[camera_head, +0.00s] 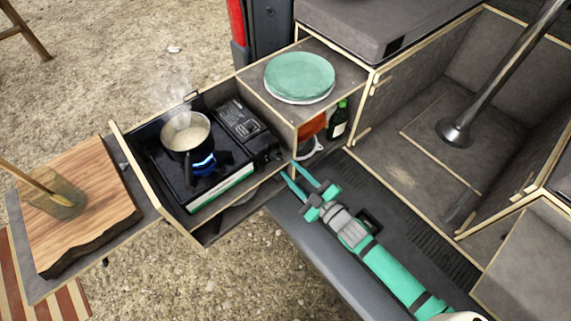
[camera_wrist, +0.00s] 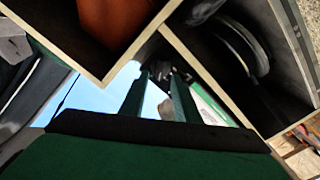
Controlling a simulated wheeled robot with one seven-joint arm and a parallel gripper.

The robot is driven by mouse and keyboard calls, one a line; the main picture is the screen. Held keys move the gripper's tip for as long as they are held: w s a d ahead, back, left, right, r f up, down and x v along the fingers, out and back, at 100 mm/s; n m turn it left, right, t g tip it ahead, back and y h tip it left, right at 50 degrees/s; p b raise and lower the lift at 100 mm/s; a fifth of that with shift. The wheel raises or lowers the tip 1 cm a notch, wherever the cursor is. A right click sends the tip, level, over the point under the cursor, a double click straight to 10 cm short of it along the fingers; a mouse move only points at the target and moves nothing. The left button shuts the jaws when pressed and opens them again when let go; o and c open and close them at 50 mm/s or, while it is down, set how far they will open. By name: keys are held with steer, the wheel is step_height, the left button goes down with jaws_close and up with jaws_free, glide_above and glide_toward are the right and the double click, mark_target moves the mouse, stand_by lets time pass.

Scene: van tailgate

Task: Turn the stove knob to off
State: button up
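The black camping stove (camera_head: 224,177) sits in the pulled-out wooden box, with a blue flame lit under a steaming pot (camera_head: 187,132). The knob is too small and dark to make out for sure in the head view. My gripper (camera_head: 291,170) is at the stove's right front corner, near the end of its green and white front edge. Its two green fingers are parted, with a gap between them. In the wrist view my gripper (camera_wrist: 159,77) points at a dark shape between and beyond the fingertips, possibly the knob; contact cannot be told.
A wooden shelf box with green plates (camera_head: 300,76) on top stands just right of the stove; its panels are close to my fingers. It holds a bottle (camera_head: 338,121) and an orange item (camera_head: 312,126). A cutting board (camera_head: 85,215) with a glass is at left.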

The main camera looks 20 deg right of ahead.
mark_target(280, 159)
steer(key=shift+x, duration=1.9)
steer(key=shift+c, duration=0.2)
jaws_close()
steer(key=m, duration=0.3)
steer(key=shift+m, duration=2.1)
steer(key=shift+r, duration=0.1)
